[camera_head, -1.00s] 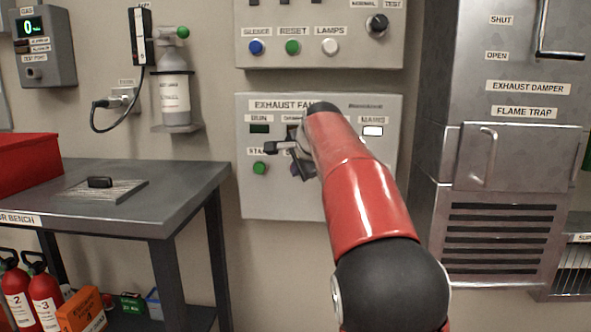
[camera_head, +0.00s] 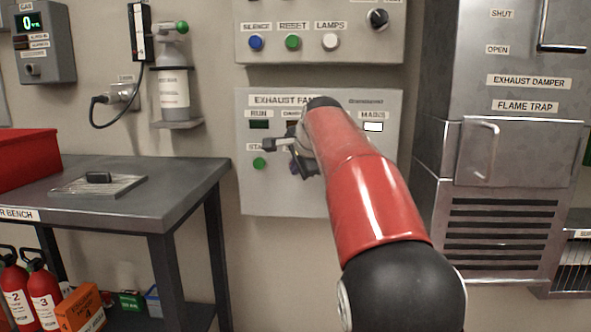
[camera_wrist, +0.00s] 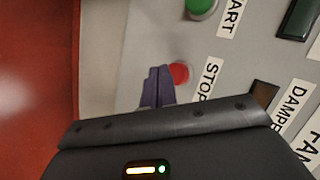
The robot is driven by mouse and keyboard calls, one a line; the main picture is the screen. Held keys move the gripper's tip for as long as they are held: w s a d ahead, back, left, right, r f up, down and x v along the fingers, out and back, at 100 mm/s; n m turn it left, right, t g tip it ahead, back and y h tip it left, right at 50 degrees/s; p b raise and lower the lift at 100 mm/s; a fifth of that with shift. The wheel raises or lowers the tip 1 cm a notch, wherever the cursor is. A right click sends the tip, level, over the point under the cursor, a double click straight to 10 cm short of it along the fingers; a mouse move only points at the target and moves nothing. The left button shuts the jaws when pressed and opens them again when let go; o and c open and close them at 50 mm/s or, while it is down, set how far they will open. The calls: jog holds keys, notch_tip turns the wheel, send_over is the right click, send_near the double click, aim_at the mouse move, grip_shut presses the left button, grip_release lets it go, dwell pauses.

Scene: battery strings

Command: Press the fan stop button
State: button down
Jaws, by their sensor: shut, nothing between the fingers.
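The red stop button (camera_wrist: 179,73) is on the grey exhaust fan panel (camera_head: 262,198), beside its STOP label (camera_wrist: 208,80) in the wrist view. My gripper (camera_wrist: 158,73) is shut and empty. Its fingertips overlap the button's left edge in the wrist view; I cannot tell whether they touch it. In the head view my gripper (camera_head: 294,167) is in front of the panel's lower middle and hides the stop button. The green start button (camera_head: 259,163) is left of it; it also shows in the wrist view (camera_wrist: 201,6).
Above is another panel with blue (camera_head: 256,43), green (camera_head: 292,42) and white (camera_head: 330,41) buttons. A metal bench (camera_head: 190,178) stands at left. The exhaust damper cabinet (camera_head: 508,150) stands at right. Dark indicator windows are near the gripper in the wrist view.

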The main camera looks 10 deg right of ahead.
jog(key=shift+s, duration=0.1)
jog(key=s+b, duration=0.1)
jog(key=s+a, duration=0.1)
jog(key=s, duration=0.1)
jog(key=s+b, duration=0.1)
jog(key=shift+s+a+b, duration=0.3)
jog(key=shift+b, duration=0.05)
dwell(0.6)
jog(key=s+f+n+g, duration=0.1)
jog(key=s+f+n, duration=0.4)
jog(key=s+f, duration=0.3)
jog(key=s+f+n+g+p, duration=0.1)
jog(key=s+f+n, duration=0.3)
jog(key=s, duration=1.1)
jog(key=s+f+n+g+p, duration=0.1)
jog(key=s+f+n, duration=0.4)
jog(key=s+f, duration=0.6)
jog(key=shift+s+f+n+g+h, duration=0.35)
jog(key=shift+s+g, duration=0.25)
jog(key=shift+s, duration=0.25)
